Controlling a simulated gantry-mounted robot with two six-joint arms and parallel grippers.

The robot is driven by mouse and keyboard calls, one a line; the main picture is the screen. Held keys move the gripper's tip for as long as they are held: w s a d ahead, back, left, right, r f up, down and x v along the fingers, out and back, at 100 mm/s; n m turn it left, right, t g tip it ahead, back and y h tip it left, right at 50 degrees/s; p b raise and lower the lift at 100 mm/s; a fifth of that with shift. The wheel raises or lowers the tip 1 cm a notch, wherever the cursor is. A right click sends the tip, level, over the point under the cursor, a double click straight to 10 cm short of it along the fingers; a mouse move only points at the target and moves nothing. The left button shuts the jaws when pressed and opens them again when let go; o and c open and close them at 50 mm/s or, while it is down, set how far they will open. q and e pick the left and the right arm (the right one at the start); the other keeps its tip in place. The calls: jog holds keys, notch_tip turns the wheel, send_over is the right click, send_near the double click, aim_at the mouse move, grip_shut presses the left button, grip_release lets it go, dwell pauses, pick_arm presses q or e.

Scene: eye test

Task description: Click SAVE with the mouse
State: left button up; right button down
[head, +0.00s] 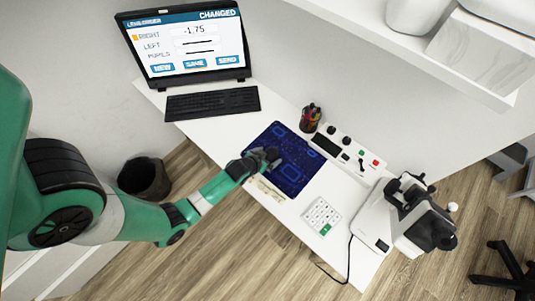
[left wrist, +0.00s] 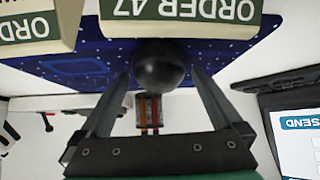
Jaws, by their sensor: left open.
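The screen (head: 190,45) at the back left shows a lens order page headed CHANGED, with RIGHT at -1.75. The SAVE button (head: 195,64) is between NEW and SEND; I cannot make out a pointer. My left gripper (head: 270,157) is open over the left part of the blue mouse pad (head: 295,175). In the left wrist view, a dark rounded thing (left wrist: 159,65), apparently the mouse, lies between the open fingers; contact cannot be told. The head view mostly hides it behind the gripper. My right gripper is not in view.
A keyboard (head: 212,103) lies before the screen. A pen cup (head: 311,117), a control panel (head: 347,152), a keypad (head: 321,216) and an eye instrument (head: 405,215) stand around the pad. Two pale ORDER 47 boxes (left wrist: 180,25) appear in the left wrist view.

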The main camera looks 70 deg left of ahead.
pick_arm(q)
jog(key=p+v, duration=0.4)
jog(key=v, duration=0.7)
jog(key=shift+s+d+r, duration=0.2)
